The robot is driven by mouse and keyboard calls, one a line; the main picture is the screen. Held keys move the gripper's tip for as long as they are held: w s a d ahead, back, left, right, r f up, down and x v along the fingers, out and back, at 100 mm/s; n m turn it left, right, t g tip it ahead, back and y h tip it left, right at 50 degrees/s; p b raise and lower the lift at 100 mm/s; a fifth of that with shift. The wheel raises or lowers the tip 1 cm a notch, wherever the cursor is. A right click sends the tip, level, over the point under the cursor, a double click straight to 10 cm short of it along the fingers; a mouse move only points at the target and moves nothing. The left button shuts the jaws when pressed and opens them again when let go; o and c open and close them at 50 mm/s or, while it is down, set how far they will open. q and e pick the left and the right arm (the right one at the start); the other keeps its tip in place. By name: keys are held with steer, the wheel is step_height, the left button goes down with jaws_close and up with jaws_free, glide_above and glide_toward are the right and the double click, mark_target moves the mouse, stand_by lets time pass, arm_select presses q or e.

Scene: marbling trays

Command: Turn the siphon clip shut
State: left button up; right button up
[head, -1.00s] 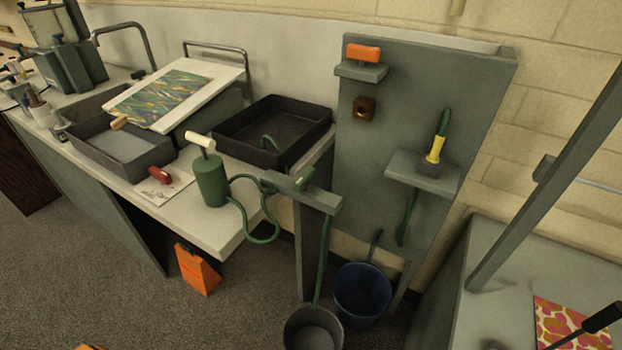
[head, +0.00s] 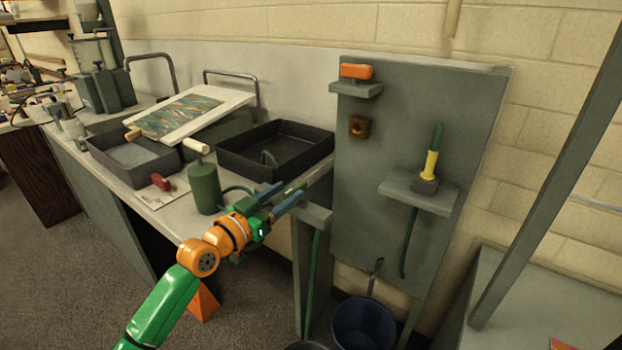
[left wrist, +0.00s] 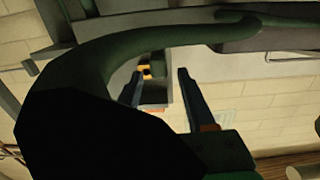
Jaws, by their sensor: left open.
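The siphon clip (head: 298,187) is a small green piece on the grey bracket (head: 317,216) at the end of the bench, partly hidden by my left gripper (head: 292,190). My left gripper is open, its two blue fingers pointing at the clip; whether they touch it I cannot tell. A green siphon hose (head: 313,270) hangs below the bracket. In the left wrist view my gripper (left wrist: 161,78) has its fingers apart, and a thick dark green hose (left wrist: 110,55) crosses close to the camera. My right gripper is not in view.
A green pump (head: 204,188) stands on the bench beside the gripper. A black tray (head: 240,165) lies behind it. A grey panel (head: 400,110) with small shelves rises at the right. A blue bucket (head: 362,325) stands on the floor below.

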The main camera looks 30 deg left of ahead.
mark_target(303, 180)
arm_select(q)
steer(key=w, duration=0.7)
steer(key=shift+w+d+f, duration=0.15)
steer(key=shift+w+d, duration=0.1)
steer(key=shift+d, duration=0.05)
steer(key=shift+s, duration=0.1)
steer(key=shift+c, duration=0.2)
jaws_close()
